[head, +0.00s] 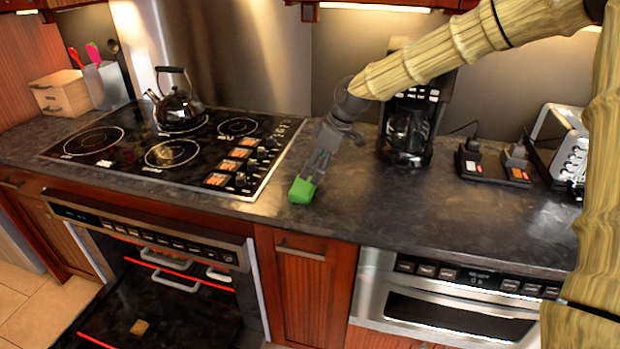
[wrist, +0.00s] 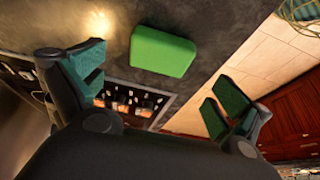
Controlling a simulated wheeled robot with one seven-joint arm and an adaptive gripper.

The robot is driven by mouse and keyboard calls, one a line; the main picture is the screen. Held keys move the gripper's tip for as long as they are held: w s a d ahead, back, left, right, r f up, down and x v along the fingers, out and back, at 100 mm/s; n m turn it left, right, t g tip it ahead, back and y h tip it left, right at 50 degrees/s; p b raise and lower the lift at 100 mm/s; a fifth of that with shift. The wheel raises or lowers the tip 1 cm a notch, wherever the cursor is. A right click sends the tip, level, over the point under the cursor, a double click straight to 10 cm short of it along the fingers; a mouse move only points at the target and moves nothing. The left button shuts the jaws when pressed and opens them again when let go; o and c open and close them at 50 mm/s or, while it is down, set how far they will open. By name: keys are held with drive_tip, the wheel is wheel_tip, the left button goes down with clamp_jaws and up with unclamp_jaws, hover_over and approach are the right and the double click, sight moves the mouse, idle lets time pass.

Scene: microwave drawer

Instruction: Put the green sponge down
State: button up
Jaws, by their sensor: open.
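The green sponge (head: 302,191) is at the countertop (head: 400,210) near its front edge, just right of the cooktop. In the wrist view the sponge (wrist: 163,51) lies beyond the fingertips, with dark counter around it. My gripper (head: 318,166) points down at the sponge from above. In the wrist view its two fingers (wrist: 157,92) are spread wide, with teal pads on either side and nothing between them. Whether a finger still touches the sponge is hard to tell.
A black cooktop (head: 165,150) with a kettle (head: 180,108) is to the left. A coffee maker (head: 408,130) stands behind to the right, with a toaster (head: 565,145) farther right. Below are an open oven (head: 160,310) and a steel microwave drawer (head: 450,310). The front right counter is clear.

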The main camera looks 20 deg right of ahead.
drive_tip(key=shift+v, duration=1.85)
drive_tip(key=shift+r, duration=0.1)
